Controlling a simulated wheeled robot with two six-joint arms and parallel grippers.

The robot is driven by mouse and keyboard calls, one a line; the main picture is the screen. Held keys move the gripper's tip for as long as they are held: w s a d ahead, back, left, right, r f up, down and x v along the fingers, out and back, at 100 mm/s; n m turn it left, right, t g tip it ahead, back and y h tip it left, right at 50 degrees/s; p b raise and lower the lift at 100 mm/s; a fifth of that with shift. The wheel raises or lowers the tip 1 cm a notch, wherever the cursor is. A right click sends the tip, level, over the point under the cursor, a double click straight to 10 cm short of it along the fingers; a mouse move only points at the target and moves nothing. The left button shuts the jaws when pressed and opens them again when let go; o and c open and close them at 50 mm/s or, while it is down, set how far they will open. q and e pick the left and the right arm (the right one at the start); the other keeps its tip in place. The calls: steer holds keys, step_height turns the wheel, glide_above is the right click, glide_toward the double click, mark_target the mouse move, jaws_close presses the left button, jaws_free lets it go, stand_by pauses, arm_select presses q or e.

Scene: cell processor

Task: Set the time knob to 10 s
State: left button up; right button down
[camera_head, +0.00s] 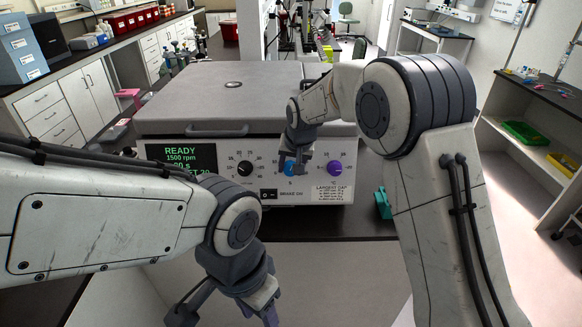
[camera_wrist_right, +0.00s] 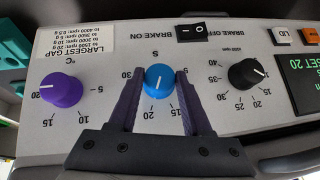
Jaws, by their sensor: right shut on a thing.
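The cell processor (camera_head: 245,100) stands on a dark bench, with a blue time knob (camera_wrist_right: 160,80) on its front panel. In the right wrist view, which is upside down, the knob's white line points down, near the 20 mark. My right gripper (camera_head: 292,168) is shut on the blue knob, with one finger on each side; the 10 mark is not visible.
A black knob (camera_head: 244,168) and a purple knob (camera_head: 334,168) flank the blue one. A brake switch (camera_head: 268,195) sits below. A teal object (camera_head: 383,203) stands right of the machine. Shelves line the right side.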

steer(key=shift+a+r+n+h, duration=0.1)
steer(key=shift+a+n+h, duration=0.05)
steer(key=shift+n+h, duration=0.3)
steer(key=shift+a+n+h, duration=0.15)
steer(key=shift+n+h, duration=0.2)
steer(key=shift+h, duration=0.3)
steer(key=h, duration=0.1)
steer(key=n+h+b, duration=0.1)
steer(key=n+h, duration=0.1)
steer(key=shift+a+f, duration=0.25)
steer(key=n+h+b, duration=0.1)
steer(key=n+t+h+b, duration=0.2)
steer(key=h, duration=0.1)
steer(key=shift+s+a+f, duration=0.1)
steer(key=shift+a+f, duration=0.1)
steer(key=shift+f, duration=0.1)
steer(key=shift+n+t+h+b, duration=0.9)
steer(key=shift+n+h+b, duration=0.6)
steer(key=shift+n+b, duration=0.15)
steer(key=shift+c, duration=1.7)
jaws_free()
